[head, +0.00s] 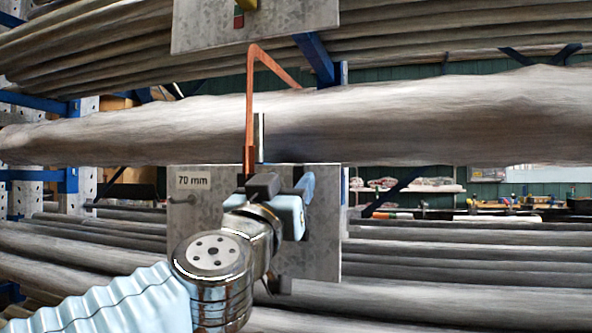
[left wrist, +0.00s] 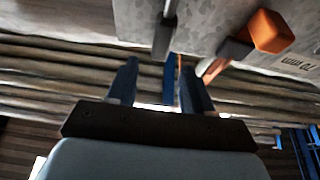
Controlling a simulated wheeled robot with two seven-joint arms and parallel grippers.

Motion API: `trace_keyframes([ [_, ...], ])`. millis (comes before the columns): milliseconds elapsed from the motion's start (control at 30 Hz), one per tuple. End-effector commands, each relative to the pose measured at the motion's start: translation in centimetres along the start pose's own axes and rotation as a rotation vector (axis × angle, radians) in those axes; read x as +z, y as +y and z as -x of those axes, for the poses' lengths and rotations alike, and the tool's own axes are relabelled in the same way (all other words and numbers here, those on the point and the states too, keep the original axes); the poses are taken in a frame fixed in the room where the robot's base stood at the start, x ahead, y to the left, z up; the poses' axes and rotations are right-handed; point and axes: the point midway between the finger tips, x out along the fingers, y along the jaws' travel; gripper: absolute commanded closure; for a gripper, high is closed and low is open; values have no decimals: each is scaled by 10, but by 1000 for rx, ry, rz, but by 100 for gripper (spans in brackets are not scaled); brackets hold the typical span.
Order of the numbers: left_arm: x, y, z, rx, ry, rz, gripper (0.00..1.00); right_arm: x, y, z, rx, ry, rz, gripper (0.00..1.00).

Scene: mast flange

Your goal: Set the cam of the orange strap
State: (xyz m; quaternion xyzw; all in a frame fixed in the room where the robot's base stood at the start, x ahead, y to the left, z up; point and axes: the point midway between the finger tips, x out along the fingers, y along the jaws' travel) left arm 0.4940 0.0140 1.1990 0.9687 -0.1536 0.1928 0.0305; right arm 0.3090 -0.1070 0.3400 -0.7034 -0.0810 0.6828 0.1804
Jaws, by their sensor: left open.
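The orange strap (head: 250,105) rises from the lower plate (head: 320,255), passes in front of the grey mast (head: 400,125) and bends back over its top. Its lower end runs behind my left gripper (head: 293,195). In the left wrist view an orange block (left wrist: 272,32), seemingly the cam, sticks out from the plate beside a dark grey piece (left wrist: 235,49) and a stretch of strap (left wrist: 214,70). My left gripper shows there too (left wrist: 160,85), fingers apart, nothing between them, with the block off to the right. In the head view the gripper hides the block. My right gripper is in neither view.
An upper plate (head: 255,25) with a yellow and a red-green part hangs above the mast. A grey bar (head: 260,138) stands beside the strap. A 70 mm label (head: 194,181) marks the lower plate. Blue rack posts and stacked poles (head: 450,240) lie behind.

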Motion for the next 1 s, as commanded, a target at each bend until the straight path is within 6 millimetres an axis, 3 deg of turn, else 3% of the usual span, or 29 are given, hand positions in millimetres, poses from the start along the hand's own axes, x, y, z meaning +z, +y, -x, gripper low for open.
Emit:
trace_keyframes([
  [100, -1, 0, -24, -1, -1, 0, 49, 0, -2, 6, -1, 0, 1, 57],
  [233, 0, 0, -41, -2, -1, -1, 49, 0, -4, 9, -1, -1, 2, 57],
  [633, 1, 0, -50, 0, -1, 0, 49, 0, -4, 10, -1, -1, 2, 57],
  [1000, 0, 0, -49, 0, 0, 0, 100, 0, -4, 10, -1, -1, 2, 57],
])
